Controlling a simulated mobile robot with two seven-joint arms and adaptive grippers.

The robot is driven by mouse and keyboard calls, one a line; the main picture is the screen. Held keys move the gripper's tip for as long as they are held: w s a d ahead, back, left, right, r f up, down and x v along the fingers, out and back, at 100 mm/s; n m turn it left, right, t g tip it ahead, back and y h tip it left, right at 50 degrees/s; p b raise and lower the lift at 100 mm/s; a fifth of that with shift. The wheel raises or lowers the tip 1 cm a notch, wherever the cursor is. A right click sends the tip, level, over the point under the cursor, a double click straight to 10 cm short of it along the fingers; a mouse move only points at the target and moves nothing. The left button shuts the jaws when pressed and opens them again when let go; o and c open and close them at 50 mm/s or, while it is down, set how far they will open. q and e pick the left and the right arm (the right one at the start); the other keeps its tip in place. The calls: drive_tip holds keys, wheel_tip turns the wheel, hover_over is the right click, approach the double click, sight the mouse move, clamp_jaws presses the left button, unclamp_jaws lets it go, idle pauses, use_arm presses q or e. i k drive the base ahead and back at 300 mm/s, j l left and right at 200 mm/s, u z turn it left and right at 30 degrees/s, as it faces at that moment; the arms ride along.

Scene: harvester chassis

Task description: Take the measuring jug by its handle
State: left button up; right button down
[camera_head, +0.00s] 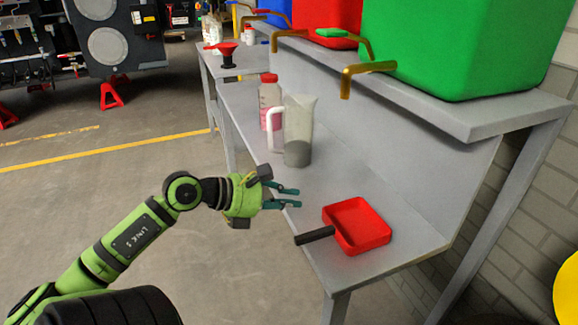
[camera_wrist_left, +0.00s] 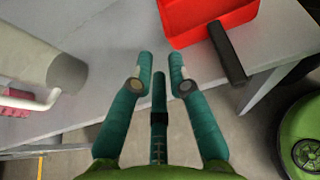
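The measuring jug (camera_head: 299,130) stands upright on the grey bench, translucent with grey contents low down. Its white handle (camera_head: 274,131) points left in the head view. The jug (camera_wrist_left: 66,72) and part of its handle (camera_wrist_left: 30,103) also show at the left of the left wrist view. My left gripper (camera_head: 297,197) is open and empty, in front of the jug and apart from it, near the bench edge. In the left wrist view its fingers (camera_wrist_left: 160,72) are spread with nothing between them. My right gripper is not in view.
A red tray with a black handle (camera_head: 357,224) lies on the bench right of my gripper. A bottle with pink contents (camera_head: 268,92) stands behind the jug handle. A shelf with coloured bins and brass taps (camera_head: 361,70) hangs above.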

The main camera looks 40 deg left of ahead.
sight(297, 110)
drive_tip(key=u, duration=1.4)
